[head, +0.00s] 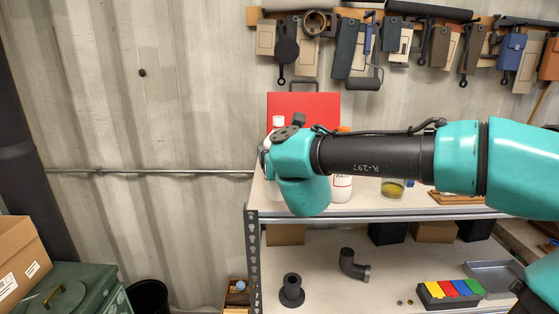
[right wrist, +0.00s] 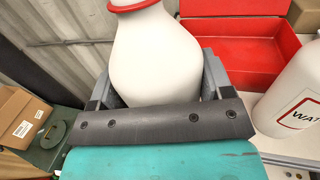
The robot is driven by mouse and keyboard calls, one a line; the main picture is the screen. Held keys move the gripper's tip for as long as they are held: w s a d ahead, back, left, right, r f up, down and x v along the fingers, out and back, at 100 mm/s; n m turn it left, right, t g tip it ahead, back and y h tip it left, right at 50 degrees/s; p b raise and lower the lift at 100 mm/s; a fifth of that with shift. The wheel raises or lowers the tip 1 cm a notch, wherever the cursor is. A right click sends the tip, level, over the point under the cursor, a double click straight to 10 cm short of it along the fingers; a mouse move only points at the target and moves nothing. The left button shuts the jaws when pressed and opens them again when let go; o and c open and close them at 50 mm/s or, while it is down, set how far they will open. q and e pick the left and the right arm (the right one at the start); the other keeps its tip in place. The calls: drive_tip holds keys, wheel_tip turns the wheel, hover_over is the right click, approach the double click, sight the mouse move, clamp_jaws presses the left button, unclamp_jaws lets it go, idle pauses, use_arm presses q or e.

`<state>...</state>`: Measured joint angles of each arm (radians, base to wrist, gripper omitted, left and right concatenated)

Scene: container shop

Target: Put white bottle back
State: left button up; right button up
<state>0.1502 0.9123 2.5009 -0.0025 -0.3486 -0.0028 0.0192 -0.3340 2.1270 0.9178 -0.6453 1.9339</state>
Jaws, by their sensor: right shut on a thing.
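A white bottle (right wrist: 155,55) with a red ring at its neck fills the middle of the right wrist view. My right gripper (right wrist: 157,80) is shut around its body, one grey finger on each side. In the head view my right wrist hides most of this bottle, and a white top (head: 278,121) shows just above the wrist. The bottle's base is hidden, so I cannot tell whether it touches the shelf. A second white bottle (head: 341,187) with an orange cap and a printed label stands on the upper shelf; it also shows at right in the wrist view (right wrist: 293,98). My left gripper is out of view.
An open red box (head: 303,104) stands behind the bottles on the upper shelf (head: 385,213). A jar (head: 393,188) is farther right. The lower shelf holds dark pipe fittings (head: 354,265) and a colored-block tray (head: 450,291). Tools hang on the wall. Green and cardboard boxes (head: 20,256) stand lower left.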

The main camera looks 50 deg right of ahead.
drive_tip(key=w+d, duration=0.3)
drive_tip(key=d, duration=0.1)
drive_tip(key=shift+w+d+f, duration=0.2)
drive_tip(key=shift+w, duration=0.2)
drive_tip(key=shift+f, duration=1.8)
drive_tip(key=o, duration=1.3)
drive_tip(key=shift+f, duration=0.15)
drive_tip(key=v, duration=1.2)
drive_tip(key=shift+s, duration=0.1)
